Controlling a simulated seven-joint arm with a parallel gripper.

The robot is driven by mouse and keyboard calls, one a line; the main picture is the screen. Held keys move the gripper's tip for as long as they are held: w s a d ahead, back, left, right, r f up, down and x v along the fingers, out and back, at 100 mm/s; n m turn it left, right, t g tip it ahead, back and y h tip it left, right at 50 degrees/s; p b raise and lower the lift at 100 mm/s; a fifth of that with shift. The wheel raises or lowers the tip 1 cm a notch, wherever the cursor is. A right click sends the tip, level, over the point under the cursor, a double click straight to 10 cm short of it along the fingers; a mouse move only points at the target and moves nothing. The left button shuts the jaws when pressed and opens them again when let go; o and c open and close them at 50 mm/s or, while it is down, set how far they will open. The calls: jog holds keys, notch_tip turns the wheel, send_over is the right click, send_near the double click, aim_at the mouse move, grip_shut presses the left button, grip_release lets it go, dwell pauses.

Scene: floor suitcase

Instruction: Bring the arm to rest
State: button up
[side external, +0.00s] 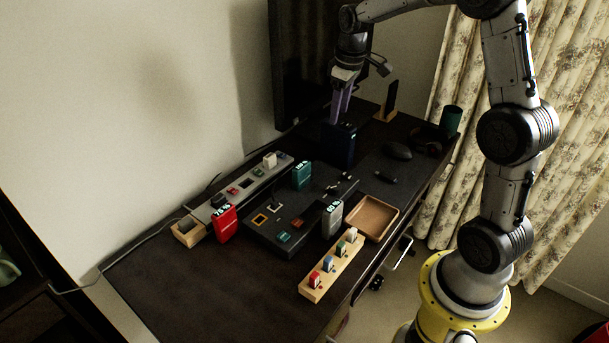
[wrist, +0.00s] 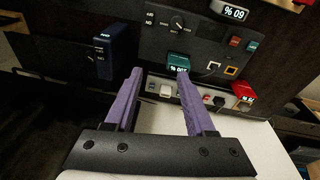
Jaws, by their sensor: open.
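My gripper (side external: 341,117) has purple fingers and hangs from the arm at the back of the dark desk (side external: 190,285), pointing down. In the side view its fingertips overlap the top of a dark blue box (side external: 338,147). In the wrist view the gripper (wrist: 159,72) is open with nothing held between its fingers. There the blue box (wrist: 119,43) stands left of the fingers, apart from them. A teal block marked 100 % (wrist: 178,67) lies beyond the right fingertip.
A black panel (side external: 262,228) carries switches, with the teal block (side external: 301,176) and a grey 60 % block (side external: 332,219) by it. A red block (side external: 225,224) stands near a power strip (side external: 243,190). A wooden tray (side external: 391,211) and wooden rack (side external: 316,292) sit along the right edge. A monitor (side external: 300,60) rises behind.

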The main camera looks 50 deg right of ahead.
jog(key=s+a+r+n+t, duration=0.1)
jog(key=s+a+r+t, duration=0.2)
jog(key=s+a+r, duration=0.9)
jog(key=s+a+f+m, duration=0.1)
jog(key=s+a+f, duration=0.1)
jog(key=s, duration=0.4)
jog(key=s+a+f+m+t, duration=0.1)
jog(key=s+a+f, duration=0.2)
jog(key=s, duration=0.3)
jog(key=shift+s+a+f+y, duration=0.15)
jog(key=shift+s+f+y, duration=0.2)
jog(key=shift+f, duration=0.5)
